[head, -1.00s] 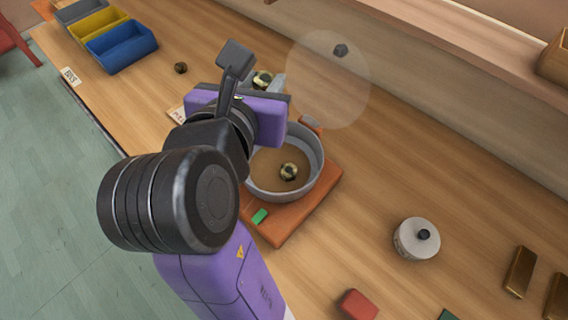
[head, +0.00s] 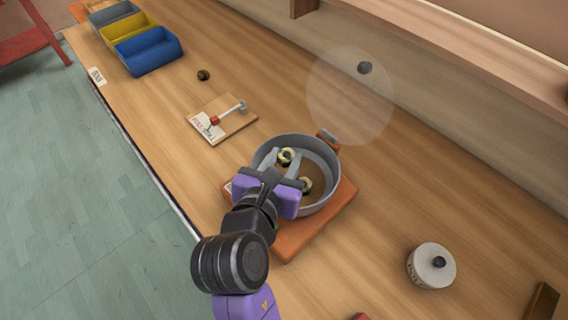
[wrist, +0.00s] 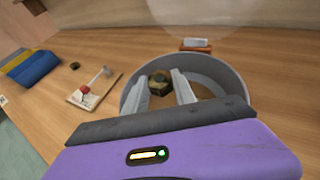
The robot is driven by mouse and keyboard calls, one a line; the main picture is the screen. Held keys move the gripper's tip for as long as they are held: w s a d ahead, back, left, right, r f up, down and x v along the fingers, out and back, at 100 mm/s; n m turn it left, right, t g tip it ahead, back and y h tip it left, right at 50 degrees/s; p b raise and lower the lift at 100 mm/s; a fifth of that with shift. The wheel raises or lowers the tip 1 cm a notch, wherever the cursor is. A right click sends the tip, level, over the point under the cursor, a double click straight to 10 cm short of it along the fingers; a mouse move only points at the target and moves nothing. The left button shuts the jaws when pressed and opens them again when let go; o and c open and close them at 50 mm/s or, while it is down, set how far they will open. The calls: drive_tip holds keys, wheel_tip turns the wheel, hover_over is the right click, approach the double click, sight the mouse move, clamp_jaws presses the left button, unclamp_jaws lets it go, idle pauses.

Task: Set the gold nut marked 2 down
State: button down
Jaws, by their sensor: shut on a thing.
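My gripper (head: 284,161) is shut on a gold nut with dark parts (head: 287,156). In the wrist view the nut (wrist: 159,83) sits between the two grey fingers. No number can be read on it. It is within the outline of the round grey pot (head: 330,162), towards its far left side; I cannot tell whether it touches the pot's brown floor. A second gold nut (head: 306,185) is in the pot, close to the right of my gripper and partly hidden by it.
The pot stands on an orange board (head: 318,222). A small board with a hammer-like tool (head: 228,116) lies left of it. Blue (head: 148,52) and yellow bins stand farther back. A clear round lid (head: 345,105) is near the wall.

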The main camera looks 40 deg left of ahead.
sight(284, 167)
drive_tip(key=shift+f, duration=0.95)
drive_tip(key=shift+f, duration=0.35)
drive_tip(key=shift+f, duration=0.35)
drive_tip(key=c, duration=1.3)
unclamp_jaws()
drive_tip(key=shift+s+f, duration=0.1)
drive_tip(key=shift+o, duration=1.4)
drive_tip(key=shift+f, duration=0.15)
drive_tip(key=r+v, duration=0.1)
drive_tip(key=v, duration=1.1)
drive_tip(key=shift+r, duration=0.45)
